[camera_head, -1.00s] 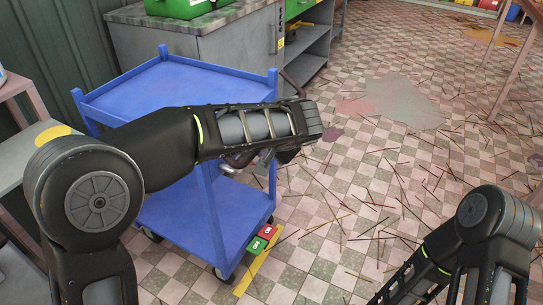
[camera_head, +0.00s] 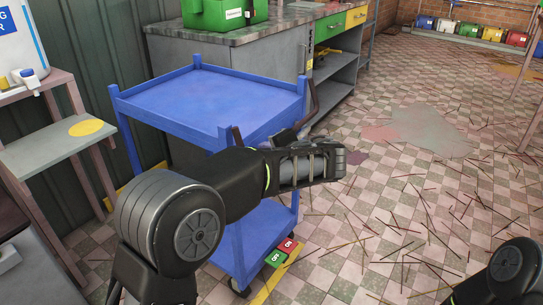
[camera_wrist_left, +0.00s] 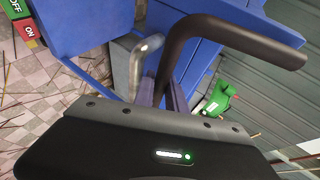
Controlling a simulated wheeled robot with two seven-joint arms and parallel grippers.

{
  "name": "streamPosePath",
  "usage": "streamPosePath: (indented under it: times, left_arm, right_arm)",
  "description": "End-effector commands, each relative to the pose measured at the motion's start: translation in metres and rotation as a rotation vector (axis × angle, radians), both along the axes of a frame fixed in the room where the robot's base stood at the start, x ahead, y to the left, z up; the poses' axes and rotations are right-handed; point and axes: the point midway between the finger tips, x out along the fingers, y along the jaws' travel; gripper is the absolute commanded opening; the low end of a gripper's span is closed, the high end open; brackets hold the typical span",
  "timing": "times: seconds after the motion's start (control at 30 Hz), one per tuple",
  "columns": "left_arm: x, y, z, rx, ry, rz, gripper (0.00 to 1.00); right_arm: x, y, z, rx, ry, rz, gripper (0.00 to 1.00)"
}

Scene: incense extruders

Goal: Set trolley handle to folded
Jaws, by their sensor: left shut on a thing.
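The blue trolley (camera_head: 210,100) stands left of centre in the head view. Its dark brown handle (camera_head: 316,100) shows at the trolley's right end, with one arm beside the far corner post and a stub near the front corner. The handle's middle is largely hidden behind my left arm. In the left wrist view the handle (camera_wrist_left: 235,32) is a bent dark bar crossing the upper right. My left gripper (camera_head: 284,137) is at the handle, shut on it; its fingertips are mostly hidden. My right forearm shows at the lower right, but its gripper is out of frame.
Red and green ON/OFF blocks (camera_head: 281,252) sit at the trolley's base beside a yellow floor line. A grey cabinet (camera_head: 260,70) with a green crate (camera_head: 210,12) stands behind. A shelf (camera_head: 45,150) is at left. The tiled floor at right holds scattered sticks.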

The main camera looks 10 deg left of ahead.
Motion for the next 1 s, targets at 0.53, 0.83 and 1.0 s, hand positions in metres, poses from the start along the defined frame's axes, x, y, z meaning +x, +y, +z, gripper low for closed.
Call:
streamPosePath:
  times: [0.53,0.83,1.0]
  left_arm:
    - [-0.0002,0.0014,-0.0015,0.000,0.003,0.002,0.30]
    - [-0.0002,-0.0001,-0.0022,-0.001,0.004,-0.001,0.38]
    - [-0.0005,-0.0009,0.0004,-0.002,0.005,-0.002,0.38]
  right_arm:
    - [0.0000,0.0002,-0.0006,0.000,0.000,0.001,0.36]
    - [0.0000,0.0001,-0.0006,0.000,0.000,0.000,0.36]
    - [-0.0001,0.0002,0.0009,0.000,0.000,0.001,0.36]
